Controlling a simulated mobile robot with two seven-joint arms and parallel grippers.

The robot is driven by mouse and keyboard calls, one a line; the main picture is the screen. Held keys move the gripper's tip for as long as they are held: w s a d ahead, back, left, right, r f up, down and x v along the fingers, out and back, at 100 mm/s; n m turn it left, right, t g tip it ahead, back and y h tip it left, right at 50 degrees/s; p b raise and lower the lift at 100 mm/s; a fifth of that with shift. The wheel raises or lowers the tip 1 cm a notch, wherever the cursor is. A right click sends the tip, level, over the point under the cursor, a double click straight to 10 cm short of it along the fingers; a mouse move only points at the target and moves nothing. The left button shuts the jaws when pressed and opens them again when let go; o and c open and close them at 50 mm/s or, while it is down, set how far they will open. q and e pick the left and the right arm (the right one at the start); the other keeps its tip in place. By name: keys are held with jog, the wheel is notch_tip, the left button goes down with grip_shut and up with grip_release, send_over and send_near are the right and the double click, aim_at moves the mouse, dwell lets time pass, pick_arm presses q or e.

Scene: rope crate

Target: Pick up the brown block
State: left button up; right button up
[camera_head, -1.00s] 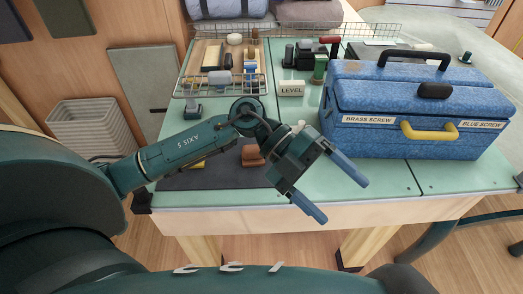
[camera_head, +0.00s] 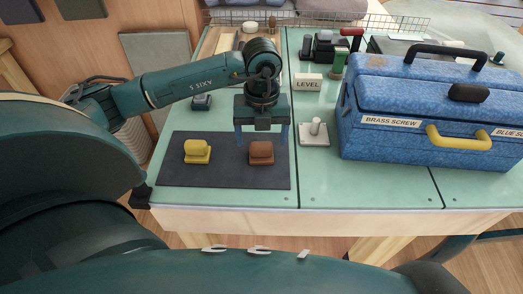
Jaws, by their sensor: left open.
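The brown block (camera_head: 261,153) rests on the dark mat (camera_head: 225,178), near the mat's right side. A yellow block (camera_head: 197,152) sits on the same mat to its left. My left gripper (camera_head: 261,138) is open and points down, with its two blue fingers apart. In the picture its fingertips are just above and to either side of the brown block. I cannot tell the exact height gap or whether they touch it. My right gripper is not in view.
A blue toolbox (camera_head: 385,150) with a yellow handle stands on the right of the green table. A small grey plate with a peg (camera_head: 314,135) and a LEVEL sign (camera_head: 308,83) are right of the gripper. A wire basket stands behind. The table's front edge is near the mat.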

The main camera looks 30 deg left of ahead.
aim_at(261, 144)
pick_arm(q)
jog(key=shift+w+a+f, duration=0.15)
jog(key=shift+f, duration=2.55)
jog(key=shift+c, duration=0.6)
jog(key=c, duration=1)
